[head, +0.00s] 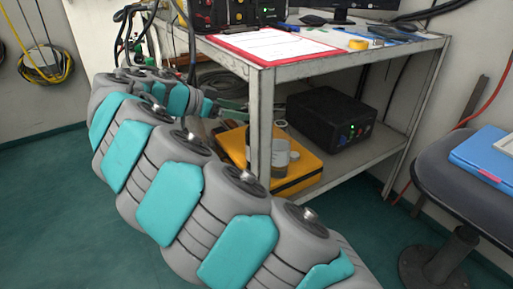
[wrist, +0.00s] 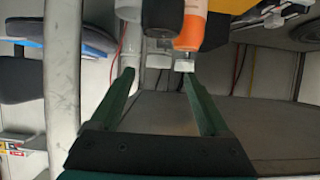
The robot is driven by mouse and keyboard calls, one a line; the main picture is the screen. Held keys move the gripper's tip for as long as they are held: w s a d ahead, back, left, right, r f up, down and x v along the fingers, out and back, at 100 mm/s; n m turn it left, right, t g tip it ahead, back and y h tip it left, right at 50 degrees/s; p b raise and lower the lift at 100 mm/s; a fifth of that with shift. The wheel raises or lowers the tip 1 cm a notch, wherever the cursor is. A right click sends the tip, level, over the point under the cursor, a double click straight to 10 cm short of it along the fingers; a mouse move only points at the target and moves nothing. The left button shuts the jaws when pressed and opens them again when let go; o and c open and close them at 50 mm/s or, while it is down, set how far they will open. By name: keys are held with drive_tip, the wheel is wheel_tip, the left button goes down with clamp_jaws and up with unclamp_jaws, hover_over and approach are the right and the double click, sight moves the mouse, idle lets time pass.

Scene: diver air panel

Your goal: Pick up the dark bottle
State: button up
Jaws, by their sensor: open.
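The dark bottle (wrist: 163,14) shows in the wrist view at the top centre, its pale clear end (wrist: 158,48) toward the gap between my fingers. The wrist picture looks upside down. My gripper (wrist: 158,76) is open with its two green fingers apart and nothing visibly held between them. The bottle lies beyond the fingertips, roughly in line with the gap. In the head view my gripper (head: 236,108) shows as green fingers beside the bench's front leg, partly hidden. I cannot surely pick out the dark bottle in the head view.
An orange bottle (wrist: 194,22) and a white bottle (wrist: 130,42) flank the dark one closely. The metal bench (head: 259,105) has a front leg near my gripper. A yellow case (head: 303,168) and a black box (head: 331,119) occupy its lower shelf. A stool (head: 462,195) stands right.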

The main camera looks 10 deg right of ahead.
drive_tip(key=x, duration=0.3)
drive_tip(key=shift+d+f, duration=0.25)
drive_tip(key=shift+f, duration=0.1)
clamp_jaws()
idle(1.1)
